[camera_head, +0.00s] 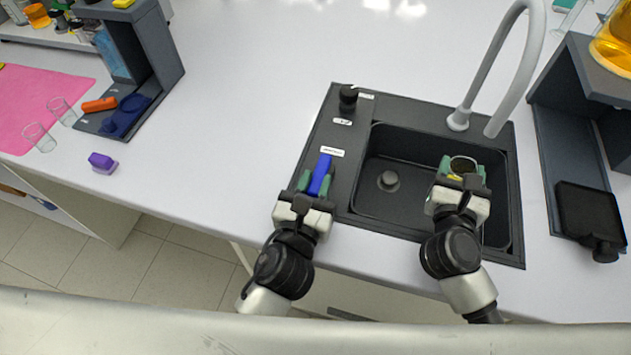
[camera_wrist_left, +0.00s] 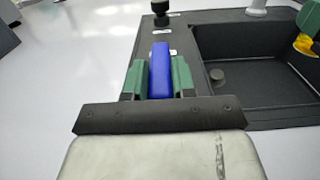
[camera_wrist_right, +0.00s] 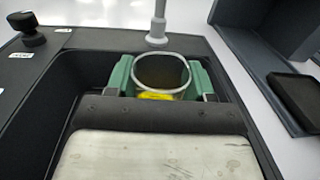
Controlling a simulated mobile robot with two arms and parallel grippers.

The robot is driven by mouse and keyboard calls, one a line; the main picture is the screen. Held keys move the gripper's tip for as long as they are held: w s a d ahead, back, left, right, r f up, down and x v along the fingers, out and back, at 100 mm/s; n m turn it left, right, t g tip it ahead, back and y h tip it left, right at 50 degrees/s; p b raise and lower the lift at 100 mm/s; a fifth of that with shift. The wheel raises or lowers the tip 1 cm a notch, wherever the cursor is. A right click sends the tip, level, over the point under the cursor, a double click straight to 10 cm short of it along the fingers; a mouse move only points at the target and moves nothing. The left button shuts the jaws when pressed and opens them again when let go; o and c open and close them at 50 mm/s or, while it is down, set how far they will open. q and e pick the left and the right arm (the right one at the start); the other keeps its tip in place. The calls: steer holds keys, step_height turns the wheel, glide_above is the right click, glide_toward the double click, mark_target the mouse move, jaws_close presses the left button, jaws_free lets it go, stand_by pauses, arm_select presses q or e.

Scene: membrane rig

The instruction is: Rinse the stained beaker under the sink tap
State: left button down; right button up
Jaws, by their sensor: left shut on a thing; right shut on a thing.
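The beaker (camera_head: 463,164) is a clear round glass with a yellow stain low inside. My right gripper (camera_head: 461,178) is shut around it and holds it upright over the right side of the dark sink (camera_head: 400,205). The grey tap (camera_head: 529,55) arches above, and its spout end shows just beyond and right of the beaker. In the right wrist view the beaker's rim (camera_wrist_right: 162,53) sits between green fingers. No water stream is visible. My left gripper (camera_head: 316,184) is shut on a blue lever (camera_head: 321,173) on the sink's left panel; the lever also shows in the left wrist view (camera_wrist_left: 160,70).
A black knob (camera_head: 348,94) stands at the sink's back left corner. A dark stand (camera_head: 560,150) with a black plate (camera_head: 590,212) is to the right. Two clear glasses (camera_head: 40,137), a purple block (camera_head: 102,162) and a pink mat (camera_head: 25,95) lie far left. Counter left of the sink is clear.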

arm_select(q)
steer(key=shift+a+h, duration=0.1)
steer(key=shift+h, duration=0.2)
steer(key=shift+w+a+m+g+h, duration=0.15)
steer(key=shift+a+m+g+h, duration=0.25)
steer(key=shift+m+h, duration=0.45)
steer(key=shift+w+a+m+g+h, duration=0.1)
steer(key=shift+a+m+g+h, duration=0.25)
steer(key=shift+m+h, duration=0.5)
steer(key=shift+d, duration=0.1)
steer(key=c, duration=0.9)
jaws_free()
steer(key=v, duration=1.2)
